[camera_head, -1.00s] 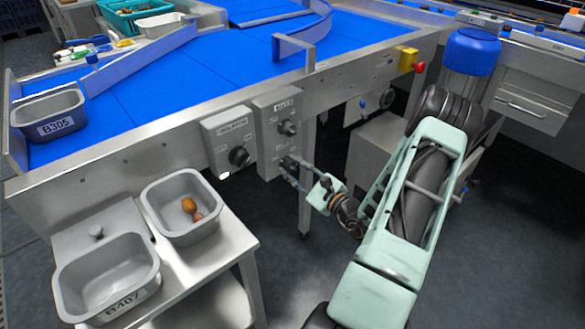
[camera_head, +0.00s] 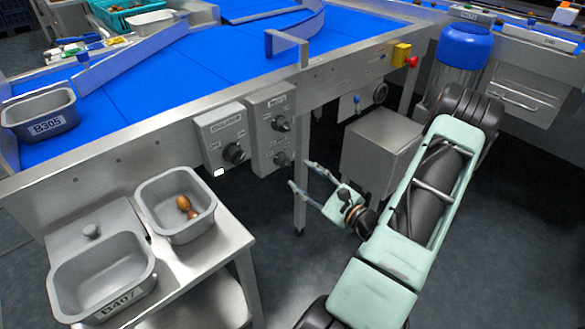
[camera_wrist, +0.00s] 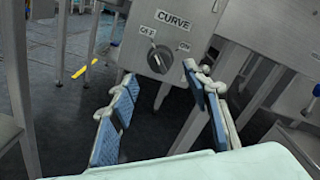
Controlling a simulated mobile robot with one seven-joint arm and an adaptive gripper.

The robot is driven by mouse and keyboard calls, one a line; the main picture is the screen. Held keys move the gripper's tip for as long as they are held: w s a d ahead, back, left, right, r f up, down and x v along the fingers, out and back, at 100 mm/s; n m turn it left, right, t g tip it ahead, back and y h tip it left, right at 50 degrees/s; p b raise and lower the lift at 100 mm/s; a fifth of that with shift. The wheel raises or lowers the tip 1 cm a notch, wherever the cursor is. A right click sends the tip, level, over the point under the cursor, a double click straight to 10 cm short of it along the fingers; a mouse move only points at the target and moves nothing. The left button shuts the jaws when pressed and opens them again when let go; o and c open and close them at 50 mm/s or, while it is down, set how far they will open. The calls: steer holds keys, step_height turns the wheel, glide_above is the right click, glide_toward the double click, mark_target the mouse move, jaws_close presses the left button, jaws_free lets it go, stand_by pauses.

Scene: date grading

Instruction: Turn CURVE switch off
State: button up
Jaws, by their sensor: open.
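The CURVE switch (camera_wrist: 158,58) is a dark rotary knob on a grey panel in the wrist view, with OFF printed at its left and ON at its right. Its pointer seems to lean up-left toward OFF, but the small picture leaves this uncertain. In the head view, the lower knob (camera_head: 282,159) on the right-hand control box appears to be this switch. My gripper (camera_head: 301,175) is open and empty, its fingers apart and pointing at the panel. It is clear of the knob. In the wrist view, my fingers (camera_wrist: 160,78) frame the space below the knob.
Another knob (camera_head: 282,124) sits above on the same box. An isolator box (camera_head: 222,135) is at its left. A table leg (camera_head: 300,205) stands close beside my fingers. A grey bin (camera_head: 172,232) holds brown dates on the side stand. A red button (camera_head: 412,62) is at the right.

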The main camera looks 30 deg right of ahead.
steer(key=shift+s+d, duration=0.15)
steer(key=shift+s, duration=0.95)
steer(key=shift+s+d, duration=0.15)
steer(key=shift+s, duration=0.95)
